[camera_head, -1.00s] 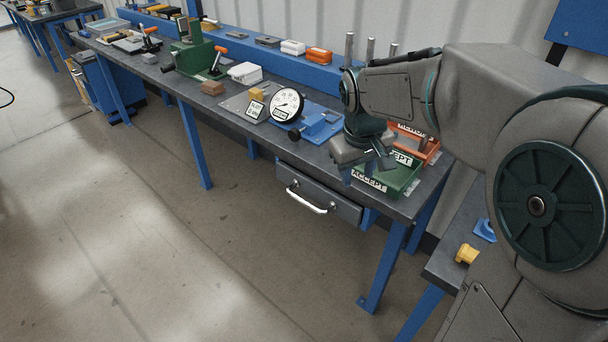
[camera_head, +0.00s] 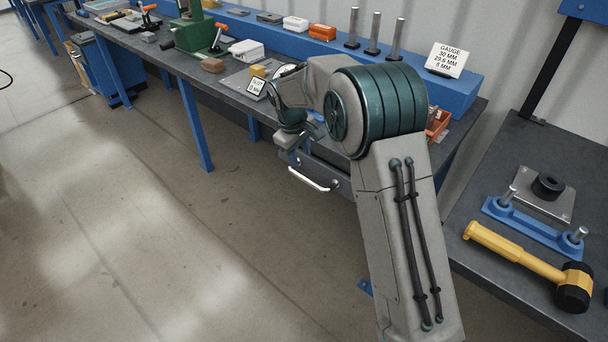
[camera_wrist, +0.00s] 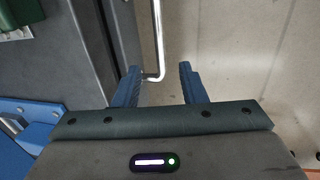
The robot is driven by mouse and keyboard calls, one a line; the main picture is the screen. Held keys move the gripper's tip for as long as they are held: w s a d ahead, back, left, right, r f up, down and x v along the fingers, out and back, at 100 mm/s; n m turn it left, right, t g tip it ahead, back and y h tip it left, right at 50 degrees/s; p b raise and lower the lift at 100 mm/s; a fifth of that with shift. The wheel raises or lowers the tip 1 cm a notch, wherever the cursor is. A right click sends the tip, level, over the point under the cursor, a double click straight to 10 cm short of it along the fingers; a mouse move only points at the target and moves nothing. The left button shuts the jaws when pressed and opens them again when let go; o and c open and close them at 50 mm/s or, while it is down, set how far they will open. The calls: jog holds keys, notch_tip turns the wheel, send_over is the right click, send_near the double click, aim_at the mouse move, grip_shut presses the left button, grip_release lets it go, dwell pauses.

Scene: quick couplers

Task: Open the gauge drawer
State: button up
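The gauge drawer (camera_head: 342,184) is a grey box under the edge of the dark workbench, partly hidden behind my arm in the head view. Its front carries a bright bar handle (camera_head: 313,180). In the wrist view the handle (camera_wrist: 157,40) runs down from the top edge, and its bent end lies just beyond the gap between my fingers. My gripper (camera_wrist: 160,82) is open and empty, with its two blue fingers spread apart. In the head view my gripper (camera_head: 293,140) is above the handle by the bench edge, its fingers hard to make out.
The workbench top (camera_wrist: 62,75) lies left of the fingers in the wrist view, with a blue fixture (camera_wrist: 35,118) on it. Bare floor (camera_wrist: 235,50) is on the right. A side bench holds a yellow mallet (camera_head: 530,262). Floor in front of the drawer is clear.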

aim_at(305, 178)
jog(key=f, duration=0.3)
jog(key=w+f, duration=0.1)
jog(key=f, duration=0.2)
jog(key=d+f, duration=0.1)
jog(key=f, duration=0.2)
jog(key=shift+w+d+f, duration=0.1)
jog(key=shift+w+f, duration=0.15)
jog(key=shift+f, duration=0.05)
grip_shut()
